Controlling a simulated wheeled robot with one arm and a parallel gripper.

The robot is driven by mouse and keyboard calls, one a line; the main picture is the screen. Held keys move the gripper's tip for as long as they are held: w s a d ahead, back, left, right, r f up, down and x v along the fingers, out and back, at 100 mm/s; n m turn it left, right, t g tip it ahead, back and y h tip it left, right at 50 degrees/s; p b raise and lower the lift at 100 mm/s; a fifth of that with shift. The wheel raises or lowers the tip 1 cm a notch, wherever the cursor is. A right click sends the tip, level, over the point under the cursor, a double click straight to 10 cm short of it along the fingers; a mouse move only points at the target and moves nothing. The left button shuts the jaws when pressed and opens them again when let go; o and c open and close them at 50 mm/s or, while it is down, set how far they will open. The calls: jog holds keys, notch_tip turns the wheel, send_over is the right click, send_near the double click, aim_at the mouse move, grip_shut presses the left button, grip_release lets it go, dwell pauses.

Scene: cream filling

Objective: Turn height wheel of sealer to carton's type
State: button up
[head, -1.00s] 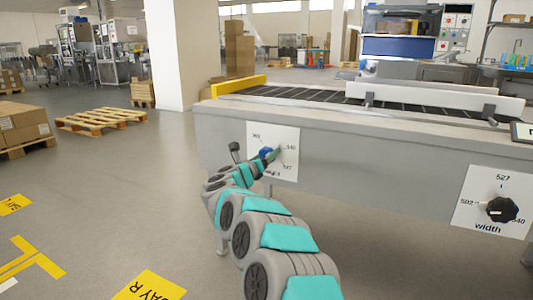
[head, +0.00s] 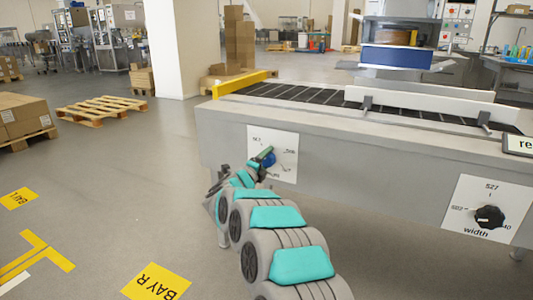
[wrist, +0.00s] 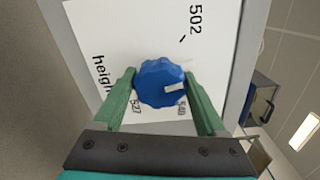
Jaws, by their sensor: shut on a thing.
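The blue height wheel (wrist: 158,80) sits on a white dial plate (wrist: 95,25) on the sealer's side. My gripper (wrist: 162,86) has its green fingers on both sides of the wheel, shut on it. The wheel's white mark points right in the wrist view, between the 502 and 540 labels and nearer 540. The 527 label is at the wheel's lower left, partly behind a finger. In the head view the wheel (head: 269,160) is partly covered by my gripper (head: 262,157). The sealer (head: 370,155) is a long grey machine with a roller bed.
A black width wheel (head: 489,217) sits on another plate at the sealer's right. A sign (head: 520,144) at the right edge is cut off. Cartons (head: 22,119) stand on a pallet at the left, near an empty pallet (head: 103,114).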

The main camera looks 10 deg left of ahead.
jog(key=n+p, duration=0.5)
jog(key=shift+r+n, duration=0.1)
jog(key=shift+n, duration=0.3)
jog(key=shift+n+p, duration=0.75)
jog(key=shift+n, duration=0.15)
jog(key=shift+f, duration=0.2)
jog(key=o, duration=1.3)
jog(key=b+v, duration=0.1)
jog(key=v, duration=0.6)
jog(key=shift+s+a+r, duration=0.1)
jog(key=shift+s+a, duration=0.05)
jog(key=shift+s, duration=0.2)
